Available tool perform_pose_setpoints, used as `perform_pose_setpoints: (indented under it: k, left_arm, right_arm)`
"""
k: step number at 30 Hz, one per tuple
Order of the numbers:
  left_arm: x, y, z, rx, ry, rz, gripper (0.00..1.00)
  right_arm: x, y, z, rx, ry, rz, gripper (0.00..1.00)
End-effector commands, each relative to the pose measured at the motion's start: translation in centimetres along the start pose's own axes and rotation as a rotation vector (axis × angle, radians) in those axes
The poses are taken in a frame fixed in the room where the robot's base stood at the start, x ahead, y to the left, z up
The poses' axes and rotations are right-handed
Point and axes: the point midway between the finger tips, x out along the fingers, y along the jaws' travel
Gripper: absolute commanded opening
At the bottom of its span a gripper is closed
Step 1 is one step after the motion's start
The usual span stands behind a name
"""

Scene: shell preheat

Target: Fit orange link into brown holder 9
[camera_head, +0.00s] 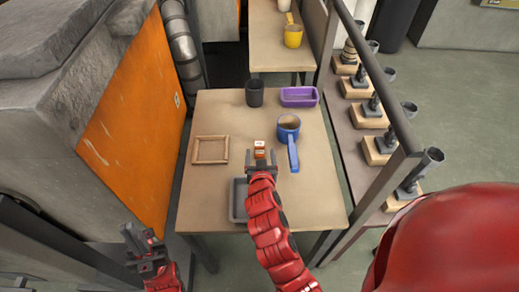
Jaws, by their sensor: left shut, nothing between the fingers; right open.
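A small orange block with a white top (259,149), which looks like the orange link, stands upright near the middle of the table. My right gripper (261,160) is open, with its fingertips at the near side of the block; I cannot tell whether they touch it. A brown square frame (196,150), possibly brown holder 9, lies flat to the left of the block and looks empty. No number on it is legible. My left gripper (143,243) is shut and empty, low at the left, off the table's front-left corner.
On the table are a blue pan (288,130) with its handle toward me, a dark cup (254,93), a purple tray (299,97) and a grey tray (238,200) partly behind my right arm. A metal rail (375,75) runs along the right. The table's front-right is clear.

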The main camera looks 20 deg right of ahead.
Motion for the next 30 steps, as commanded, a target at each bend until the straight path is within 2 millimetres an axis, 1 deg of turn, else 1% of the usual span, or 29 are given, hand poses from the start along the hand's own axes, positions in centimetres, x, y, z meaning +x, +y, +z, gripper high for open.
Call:
perform_pose_setpoints:
  k: [1,3,11,17,21,24,29,30]
  left_arm:
    - [0.2,0.0,0.0,0.000,0.000,0.000,0.00]
    - [0.3,0.0,-0.1,0.000,0.000,0.000,0.00]
    - [0.6,0.0,-0.1,0.000,0.000,0.000,0.00]
    - [1.5,-0.1,-0.2,0.000,0.000,0.000,0.00]
    - [1.6,-0.1,-0.3,0.000,0.000,0.000,0.00]
    - [1.6,-0.1,-0.3,0.000,0.000,0.000,0.00]
    - [1.6,-0.1,-0.3,0.000,0.000,0.000,0.00]
    - [1.6,-0.1,-0.3,0.000,0.000,0.000,0.00]
  right_arm:
    - [0.7,0.0,-0.1,-0.003,-0.001,0.001,0.80]
    - [1.4,-0.1,-0.1,-0.003,0.002,0.000,0.80]
    - [2.5,0.0,-0.1,-0.001,0.000,0.000,0.80]
    - [4.9,0.0,-0.1,-0.002,0.000,0.000,0.80]
    - [6.6,0.0,0.1,-0.002,0.000,-0.001,0.80]
    - [7.1,0.0,0.2,-0.003,0.000,-0.002,0.80]
    - [7.1,-0.1,0.2,-0.002,0.001,-0.003,0.80]
    - [7.1,-0.1,0.2,-0.002,0.001,-0.003,0.75]
